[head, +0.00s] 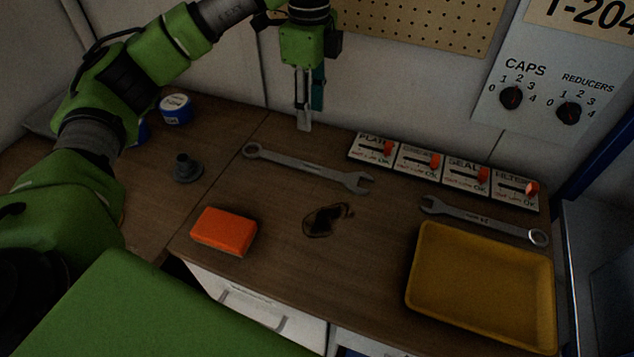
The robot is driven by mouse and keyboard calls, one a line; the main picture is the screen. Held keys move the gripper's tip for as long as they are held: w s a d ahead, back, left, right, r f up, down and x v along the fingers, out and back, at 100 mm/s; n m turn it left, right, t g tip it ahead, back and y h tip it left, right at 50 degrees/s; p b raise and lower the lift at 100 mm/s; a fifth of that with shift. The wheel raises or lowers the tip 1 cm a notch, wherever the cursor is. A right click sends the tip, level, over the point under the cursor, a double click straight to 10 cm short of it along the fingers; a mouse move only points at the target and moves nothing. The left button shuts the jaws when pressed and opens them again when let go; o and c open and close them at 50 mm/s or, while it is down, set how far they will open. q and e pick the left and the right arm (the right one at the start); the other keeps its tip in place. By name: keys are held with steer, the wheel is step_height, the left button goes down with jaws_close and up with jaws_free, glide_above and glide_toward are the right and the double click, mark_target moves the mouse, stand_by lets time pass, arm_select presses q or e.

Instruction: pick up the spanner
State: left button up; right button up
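Two grey metal spanners lie flat on the brown wooden worktop. The larger spanner (302,167) is in the middle of the head view, its ring end at the left and its open jaw at the right. The smaller spanner (478,218) is at the right, its open jaw at the left and its ring end at the right. My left gripper (306,122) points down behind the larger spanner in the picture and does not cover it. I see no object in it, but its finger gap is not clear from this angle. My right gripper is not in view.
A yellow tray (484,231) sits in front of the smaller spanner. A row of slider panels (443,172) stands behind. A grey flanged part (187,171) and a blue-and-white tin (175,109) are at left.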

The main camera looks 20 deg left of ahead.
arm_select(q)
steer(key=p, duration=0.1)
glide_above(315, 168)
steer(key=f, duration=0.9)
steer(key=shift+a, duration=0.35)
steer(key=f, duration=0.1)
steer(key=f+p, duration=0.2)
steer(key=f, duration=0.1)
steer(key=shift+d, duration=0.25)
steer(key=shift+f, duration=0.7)
steer(key=shift+r, duration=0.1)
jaws_close()
